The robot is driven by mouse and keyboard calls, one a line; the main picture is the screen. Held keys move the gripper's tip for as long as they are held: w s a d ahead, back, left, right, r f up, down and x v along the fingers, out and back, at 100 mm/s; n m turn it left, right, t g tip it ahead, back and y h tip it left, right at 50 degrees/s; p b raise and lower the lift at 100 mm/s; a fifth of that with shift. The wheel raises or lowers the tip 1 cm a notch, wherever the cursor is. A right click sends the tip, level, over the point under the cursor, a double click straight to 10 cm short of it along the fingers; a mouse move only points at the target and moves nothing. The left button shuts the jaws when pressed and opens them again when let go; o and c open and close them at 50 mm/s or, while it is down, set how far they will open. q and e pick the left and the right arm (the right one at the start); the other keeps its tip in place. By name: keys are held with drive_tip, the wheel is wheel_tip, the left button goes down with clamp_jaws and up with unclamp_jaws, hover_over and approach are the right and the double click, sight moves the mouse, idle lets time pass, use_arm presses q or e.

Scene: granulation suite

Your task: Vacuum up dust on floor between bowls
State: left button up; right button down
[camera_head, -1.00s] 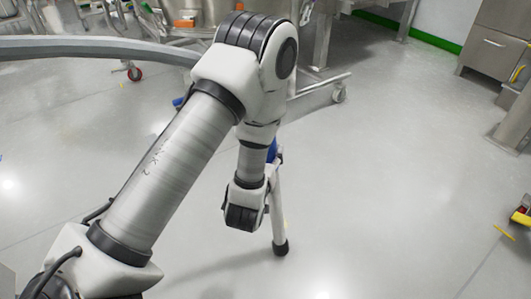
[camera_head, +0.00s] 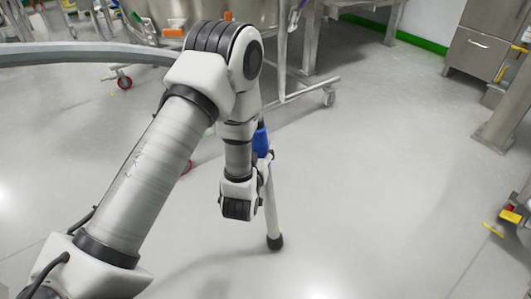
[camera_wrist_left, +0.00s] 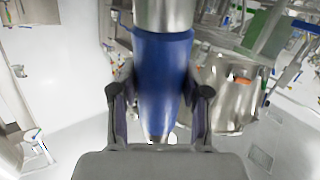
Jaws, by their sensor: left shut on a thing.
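My left gripper (camera_wrist_left: 158,108) is shut on the blue handle (camera_wrist_left: 160,75) of the vacuum wand, with one finger on each side. In the head view the blue handle (camera_head: 261,141) shows just beyond my wrist, which hides most of the gripper. The pale wand tube (camera_head: 271,205) runs down, slightly tilted, to a dark nozzle (camera_head: 275,242) at the grey floor; I cannot tell whether it touches. No dust is clearly visible on the floor. My right gripper is not in view.
A large steel bowl (camera_head: 252,12) on a wheeled frame (camera_head: 305,90) stands at the back. A grey hose or rail (camera_head: 80,53) crosses the upper left. A steel cabinet (camera_head: 475,50) stands back right, and yellow-red parts (camera_head: 510,215) lie at the right edge. Floor right of the nozzle is clear.

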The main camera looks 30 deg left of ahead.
use_arm(q)
drive_tip(key=w+a+p, duration=0.2)
drive_tip(key=a, duration=0.4)
drive_tip(key=shift+w, duration=0.35)
drive_tip(key=w, duration=0.1)
drive_tip(key=w+d, duration=0.1)
drive_tip(key=w, duration=0.1)
drive_tip(key=shift+d, duration=0.1)
idle(0.3)
